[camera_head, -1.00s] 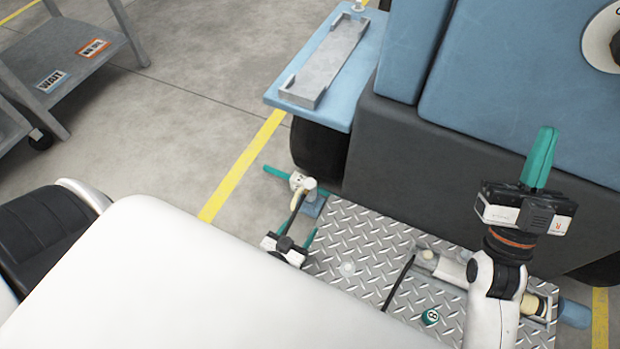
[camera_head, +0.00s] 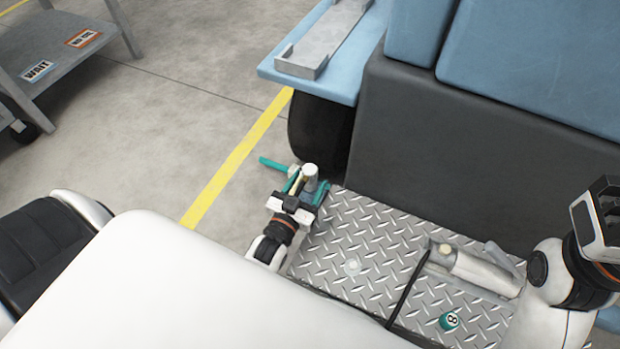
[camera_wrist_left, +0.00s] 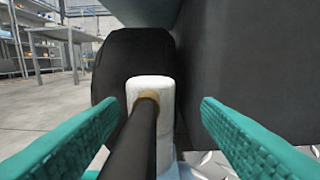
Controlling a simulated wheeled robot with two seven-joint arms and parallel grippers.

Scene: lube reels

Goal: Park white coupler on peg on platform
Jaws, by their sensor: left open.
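A white coupler (camera_head: 310,169) stands upright at the platform's far left corner, above a blue-grey support. It also shows in the left wrist view (camera_wrist_left: 152,88), with a tan fitting and a black hose (camera_wrist_left: 134,138) running towards the camera. My left gripper (camera_head: 307,187) is open, its teal fingers on either side of the coupler, apart from it in the wrist view. The platform (camera_head: 375,235) is bare diamond plate here, with a small pale round piece (camera_head: 352,267) on it; I cannot tell whether that is a peg.
A grey tool (camera_head: 475,270) with a dark hose lies on the platform's right. A green ball marked 8 (camera_head: 449,321) sits nearby. A dark machine wall (camera_head: 440,150) and wheel (camera_head: 320,135) close off the back.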

